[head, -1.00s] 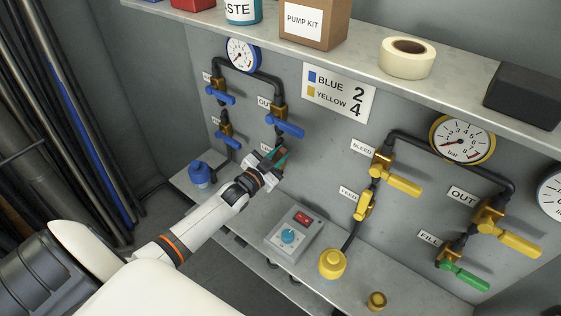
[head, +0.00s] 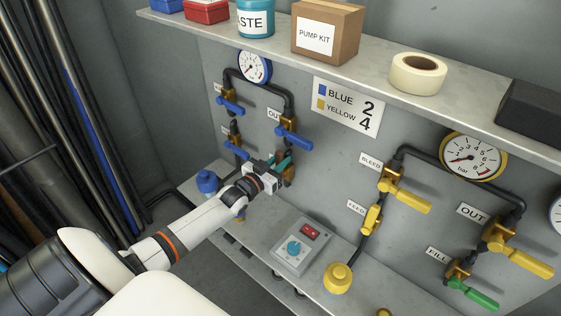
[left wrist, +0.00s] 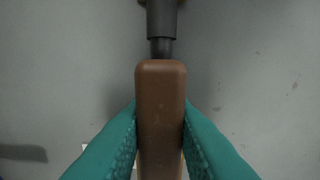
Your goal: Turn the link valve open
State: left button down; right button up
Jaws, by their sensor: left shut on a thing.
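My left gripper (head: 281,166) is at the back wall, below the blue OUT valve (head: 292,133). In the left wrist view its two teal fingers (left wrist: 160,140) are shut on a brown handle (left wrist: 161,100), one on each side. The handle stands lengthwise in that view, in line with a dark grey stem (left wrist: 161,25) at the top. I take this handle to be the link valve's; no name label for it can be read. In the head view the gripper hides most of it. My right gripper is not in view.
A grey control box (head: 301,246) with a blue knob and a blue cap (head: 208,182) sit on the lower ledge near my left arm. Yellow valves and a green lever (head: 473,293) are at the right. A shelf (head: 350,75) with a box and tape runs above.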

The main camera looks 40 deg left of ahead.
pick_arm(q)
jog(key=c, duration=1.2)
grip_release()
jog(key=shift+f, duration=0.1)
jog(key=shift+c, duration=0.2)
jog(key=shift+s, duration=0.6)
jog(key=s+a+b, duration=0.1)
jog(key=s+b, duration=0.1)
jog(key=s, duration=0.8)
jog(key=shift+s, duration=0.4)
